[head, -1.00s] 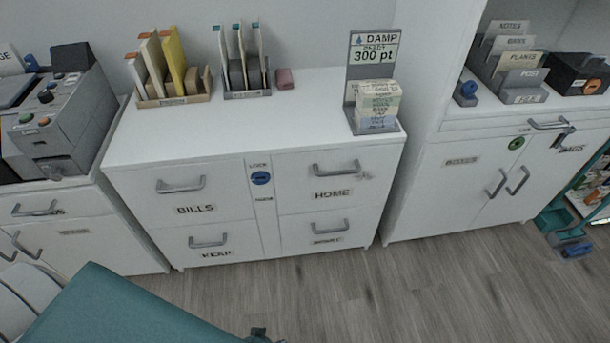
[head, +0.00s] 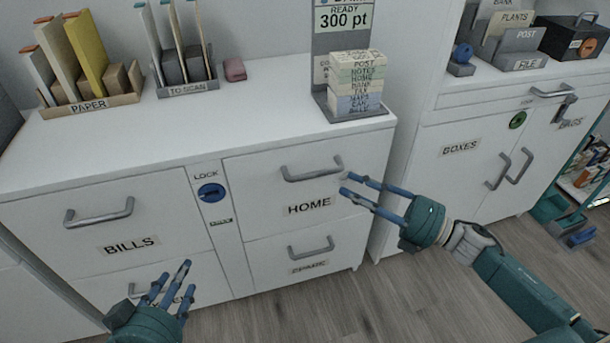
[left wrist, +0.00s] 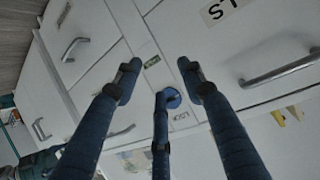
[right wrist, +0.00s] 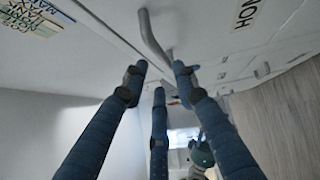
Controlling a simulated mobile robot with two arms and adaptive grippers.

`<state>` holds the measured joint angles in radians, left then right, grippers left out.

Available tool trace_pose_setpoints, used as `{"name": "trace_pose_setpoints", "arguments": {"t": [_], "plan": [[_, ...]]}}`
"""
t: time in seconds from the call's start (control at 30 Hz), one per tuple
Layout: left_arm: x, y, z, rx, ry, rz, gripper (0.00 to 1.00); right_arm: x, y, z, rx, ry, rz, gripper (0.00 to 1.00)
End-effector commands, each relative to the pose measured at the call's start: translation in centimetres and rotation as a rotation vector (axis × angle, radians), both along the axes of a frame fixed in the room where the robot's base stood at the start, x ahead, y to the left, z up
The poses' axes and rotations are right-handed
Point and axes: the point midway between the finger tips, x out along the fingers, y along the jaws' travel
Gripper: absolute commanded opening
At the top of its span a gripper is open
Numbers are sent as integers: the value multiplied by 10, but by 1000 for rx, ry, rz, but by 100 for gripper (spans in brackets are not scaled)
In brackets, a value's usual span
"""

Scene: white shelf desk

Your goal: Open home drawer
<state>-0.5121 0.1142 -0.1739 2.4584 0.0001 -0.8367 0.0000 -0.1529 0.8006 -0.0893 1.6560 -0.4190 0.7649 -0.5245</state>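The home drawer (head: 262,200) is the upper right drawer of the white cabinet and looks shut. Its grey bar handle (head: 312,173) sits above the HOME label (head: 309,206). My right gripper (head: 343,183) is open and empty, coming in from the right, fingertips beside the handle's right end. In the right wrist view the handle (right wrist: 152,38) lies just ahead of the spread fingers; I cannot tell whether they touch. My left gripper (head: 168,272) is open and empty, low in front of the left drawers.
A blue lock knob (head: 211,192) sits between the BILLS drawer (head: 60,232) and the home drawer. Paper holders (head: 95,104) and a stand of labelled blocks (head: 355,82) are on the cabinet top. A second cabinet (head: 450,170) stands at the right. Grey floor is free in front.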

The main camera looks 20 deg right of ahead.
Motion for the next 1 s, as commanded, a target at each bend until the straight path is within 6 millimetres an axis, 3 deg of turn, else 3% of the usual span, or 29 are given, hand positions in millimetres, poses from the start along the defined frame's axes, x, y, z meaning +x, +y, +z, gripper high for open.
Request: {"name": "trace_pose_setpoints", "arguments": {"t": [0.43, 0.87, 0.9, 1.0], "plan": [[22, -11, 40, -45, -191, -12, 40, 54, 57, 11, 2, -1, -2, 28], [24, -12, 48, -53, -222, -15, 40, 62, 67, 13, 3, 3, -3, 28], [24, -12, 48, -53, -222, -15, 40, 62, 67, 13, 3, 3, -3, 26], [24, -12, 48, -53, -222, -15, 40, 62, 67, 13, 3, 3, -3, 6]]}}
